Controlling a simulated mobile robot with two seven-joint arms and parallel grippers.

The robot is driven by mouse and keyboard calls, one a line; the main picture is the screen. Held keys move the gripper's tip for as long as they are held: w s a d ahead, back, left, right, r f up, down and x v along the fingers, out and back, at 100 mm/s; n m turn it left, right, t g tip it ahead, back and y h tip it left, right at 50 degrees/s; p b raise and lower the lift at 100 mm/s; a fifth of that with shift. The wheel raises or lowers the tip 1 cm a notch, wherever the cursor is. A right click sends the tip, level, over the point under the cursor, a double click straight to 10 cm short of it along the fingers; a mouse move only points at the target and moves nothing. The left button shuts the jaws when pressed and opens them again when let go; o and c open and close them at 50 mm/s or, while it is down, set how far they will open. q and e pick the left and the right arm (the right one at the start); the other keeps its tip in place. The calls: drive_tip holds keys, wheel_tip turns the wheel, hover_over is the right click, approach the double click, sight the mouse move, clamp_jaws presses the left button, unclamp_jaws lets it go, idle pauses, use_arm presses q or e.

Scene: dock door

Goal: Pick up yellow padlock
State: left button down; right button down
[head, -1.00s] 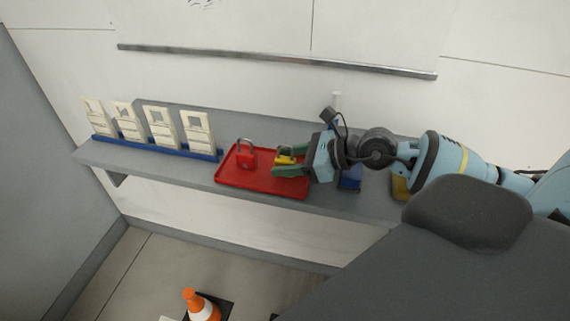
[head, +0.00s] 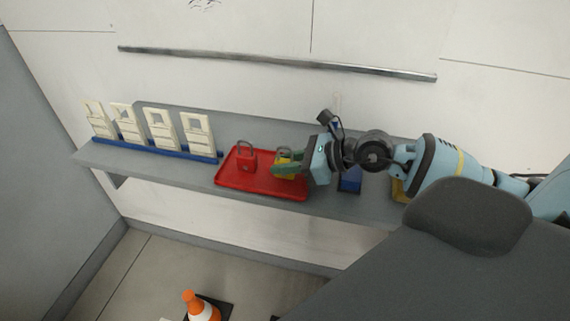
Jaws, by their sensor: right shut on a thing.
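A yellow padlock (head: 282,157) is at the right part of the red tray (head: 262,187) in the head view. My right gripper (head: 284,163) comes in from the right and is shut on the yellow padlock, its green fingers hiding part of the body. I cannot tell whether the padlock touches the tray or is just above it. A red padlock (head: 246,160) stands in the tray to the left of the yellow one. My left gripper is not in view.
The grey shelf (head: 200,172) holds a blue rack (head: 150,148) with several cream tags (head: 163,130) at left. A blue item (head: 350,180) and a yellow item (head: 398,190) stand right of the tray, partly behind my arm. An orange cone (head: 200,307) is on the floor.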

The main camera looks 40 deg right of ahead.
drive_tip(key=shift+r, duration=0.15)
